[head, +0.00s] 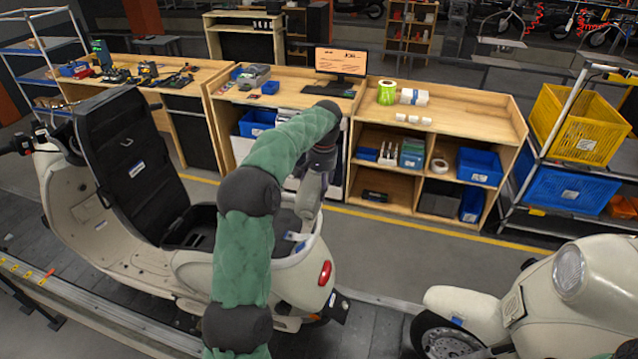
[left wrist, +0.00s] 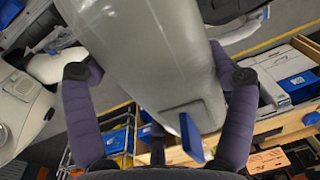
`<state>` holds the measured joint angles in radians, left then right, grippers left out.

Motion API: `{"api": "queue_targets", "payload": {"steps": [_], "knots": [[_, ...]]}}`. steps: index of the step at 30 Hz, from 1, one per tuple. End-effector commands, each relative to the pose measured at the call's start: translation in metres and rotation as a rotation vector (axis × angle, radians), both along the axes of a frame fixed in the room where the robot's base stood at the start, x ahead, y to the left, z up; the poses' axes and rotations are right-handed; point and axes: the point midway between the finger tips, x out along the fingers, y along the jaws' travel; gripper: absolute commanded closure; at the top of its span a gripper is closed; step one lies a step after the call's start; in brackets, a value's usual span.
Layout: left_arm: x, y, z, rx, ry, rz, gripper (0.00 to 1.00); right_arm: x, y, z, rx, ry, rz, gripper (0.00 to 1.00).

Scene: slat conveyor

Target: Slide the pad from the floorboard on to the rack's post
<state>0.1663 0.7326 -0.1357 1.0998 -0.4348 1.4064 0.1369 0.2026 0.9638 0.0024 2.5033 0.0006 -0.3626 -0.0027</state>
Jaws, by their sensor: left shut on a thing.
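A pale grey, rounded pad (left wrist: 150,50) fills the upper middle of the left wrist view, with a flat block and blue tab (left wrist: 190,138) at its lower end. My left gripper (left wrist: 158,68) is shut on it, a purple finger on either side. In the head view the gripper (head: 320,165) is small and partly hidden by my arm, with the grey pad (head: 309,197) hanging below it over the cream scooter's tail. The scooter's floorboard (head: 125,258) is bare, left of the gripper. My right gripper is out of view.
The scooter's black seat (head: 122,150) stands tipped up left of my arm. A second cream scooter (head: 540,295) stands at the lower right. A wooden shelf unit (head: 450,115) and benches line the back, with clear floor before them.

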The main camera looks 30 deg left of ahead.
Motion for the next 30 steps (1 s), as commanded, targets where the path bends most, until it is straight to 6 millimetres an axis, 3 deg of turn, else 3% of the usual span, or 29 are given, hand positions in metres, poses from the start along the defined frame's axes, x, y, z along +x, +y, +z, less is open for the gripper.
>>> {"api": "queue_targets", "payload": {"steps": [30], "knots": [[0.000,0.002,-0.015,0.000,-0.002,0.001,0.61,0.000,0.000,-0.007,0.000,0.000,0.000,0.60]]}}
